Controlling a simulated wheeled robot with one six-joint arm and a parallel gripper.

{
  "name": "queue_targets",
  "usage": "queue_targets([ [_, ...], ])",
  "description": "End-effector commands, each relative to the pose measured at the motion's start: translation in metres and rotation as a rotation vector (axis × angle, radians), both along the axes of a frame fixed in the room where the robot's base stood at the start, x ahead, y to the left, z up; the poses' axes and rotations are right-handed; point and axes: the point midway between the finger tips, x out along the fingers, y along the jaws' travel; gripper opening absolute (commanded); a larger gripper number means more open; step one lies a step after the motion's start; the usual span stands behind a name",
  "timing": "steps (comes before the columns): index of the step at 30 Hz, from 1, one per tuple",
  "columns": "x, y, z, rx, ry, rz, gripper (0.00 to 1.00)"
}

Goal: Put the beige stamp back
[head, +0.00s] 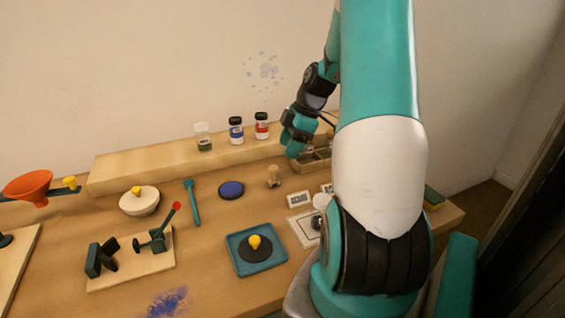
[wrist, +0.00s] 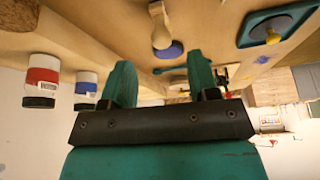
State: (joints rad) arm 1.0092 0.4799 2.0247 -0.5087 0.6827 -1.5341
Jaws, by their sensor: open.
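The beige stamp (head: 273,177) stands upright on the table, just right of the round blue ink pad (head: 231,190) and apart from it. In the wrist view the stamp (wrist: 159,28) shows beyond my fingertips, with the blue pad (wrist: 170,51) near its foot. My gripper (head: 292,141) is above the table's back part, up and to the right of the stamp. In the wrist view my two teal fingers (wrist: 160,72) are spread with nothing between them.
Three jars, one of them with a blue label (head: 236,130), stand on the raised back shelf (head: 150,170). My arm hides the right side.

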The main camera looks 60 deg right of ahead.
Motion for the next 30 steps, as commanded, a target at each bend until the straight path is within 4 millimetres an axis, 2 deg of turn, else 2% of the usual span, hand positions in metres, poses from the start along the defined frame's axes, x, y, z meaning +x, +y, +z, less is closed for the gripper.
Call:
queue_targets([
  [3,-0.003,-0.004,0.012,-0.003,-0.001,-0.001,0.55],
  [9,-0.004,-0.005,0.017,0.0,0.0,0.001,0.55],
  [11,-0.001,0.002,0.02,0.002,0.004,0.003,0.55],
  [13,0.009,0.021,0.027,0.007,0.015,0.004,0.55],
  [14,0.015,0.035,0.031,0.011,0.023,0.004,0.55],
  [17,0.033,0.1,0.051,0.027,0.064,-0.004,0.55],
  [18,0.037,0.133,0.059,0.035,0.084,-0.009,0.55],
  [20,0.037,0.184,0.072,0.046,0.116,-0.022,0.55],
  [21,0.032,0.217,0.078,0.053,0.139,-0.033,0.55],
  [23,0.018,0.264,0.088,0.062,0.17,-0.048,0.55],
  [24,0.005,0.292,0.092,0.068,0.191,-0.059,0.55],
  [27,-0.033,0.35,0.101,0.079,0.24,-0.088,0.55],
  [30,-0.072,0.386,0.105,0.086,0.283,-0.114,0.55],
])
